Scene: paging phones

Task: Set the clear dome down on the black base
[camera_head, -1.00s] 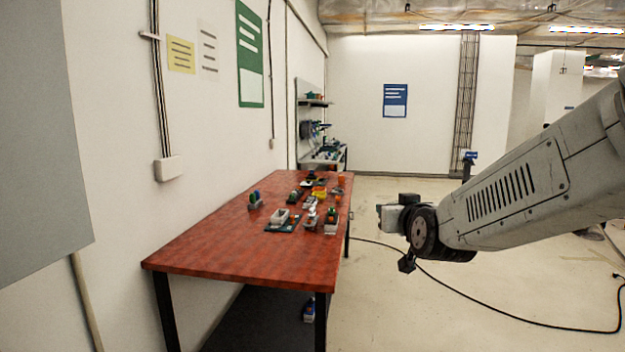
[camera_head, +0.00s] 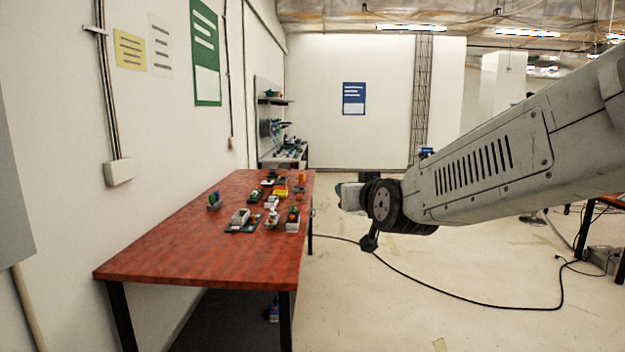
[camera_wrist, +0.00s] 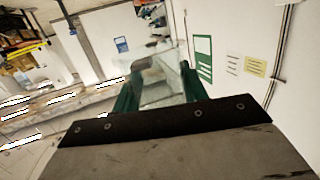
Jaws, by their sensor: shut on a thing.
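In the wrist view my gripper (camera_wrist: 158,92) has its two green fingers closed on the clear dome (camera_wrist: 160,72), a see-through piece with pale edges between the fingertips. In the head view my gripper (camera_head: 349,196) is raised to the right of the red table, away from the things on it. The dome is hard to make out there. I cannot tell the black base for sure among the small items on the table.
The red table (camera_head: 185,240) stands along the left wall, with several small devices (camera_head: 262,212) on its far half. Its near half is bare. A black cable (camera_head: 470,302) lies on the floor to the right. A workbench (camera_head: 283,158) stands at the back.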

